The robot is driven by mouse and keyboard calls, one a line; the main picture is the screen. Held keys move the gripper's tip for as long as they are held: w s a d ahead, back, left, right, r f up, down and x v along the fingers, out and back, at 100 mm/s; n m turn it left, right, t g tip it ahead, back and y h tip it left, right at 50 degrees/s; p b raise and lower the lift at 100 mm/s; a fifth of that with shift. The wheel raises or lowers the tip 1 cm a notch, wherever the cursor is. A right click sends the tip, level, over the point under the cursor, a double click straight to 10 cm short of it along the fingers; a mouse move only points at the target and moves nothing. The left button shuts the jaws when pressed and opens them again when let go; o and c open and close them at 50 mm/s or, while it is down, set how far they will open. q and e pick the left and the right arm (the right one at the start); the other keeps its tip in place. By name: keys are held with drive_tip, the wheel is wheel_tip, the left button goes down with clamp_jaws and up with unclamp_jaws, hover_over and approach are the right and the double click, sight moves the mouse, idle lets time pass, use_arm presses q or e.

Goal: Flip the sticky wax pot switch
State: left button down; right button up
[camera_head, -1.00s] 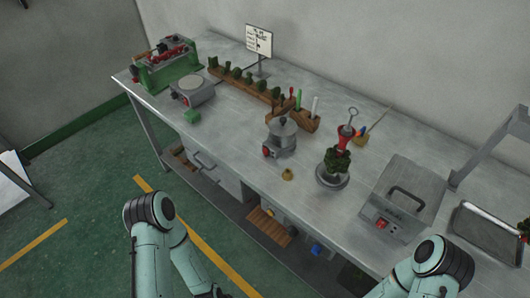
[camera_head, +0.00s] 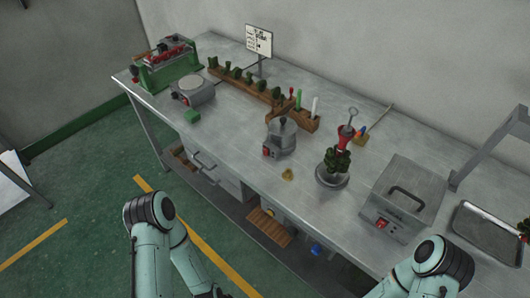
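A small grey metal pot (camera_head: 283,133) with a lid stands near the middle of the workbench, towards its front edge. A red switch (camera_head: 267,152) sits on the front left of its base. The switch is too small to tell its position. My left arm comes in at the bottom left and my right arm at the bottom right, both in front of the bench. Neither gripper shows in this view. Nothing of mine touches the pot.
A grey lidded box (camera_head: 402,196) with a handle and its own red switch stands to the right. A green plant-like wax tree (camera_head: 335,160) on a round base stands between it and the pot. A wooden rack (camera_head: 245,88) lies behind the pot. A metal tray (camera_head: 488,232) is far right.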

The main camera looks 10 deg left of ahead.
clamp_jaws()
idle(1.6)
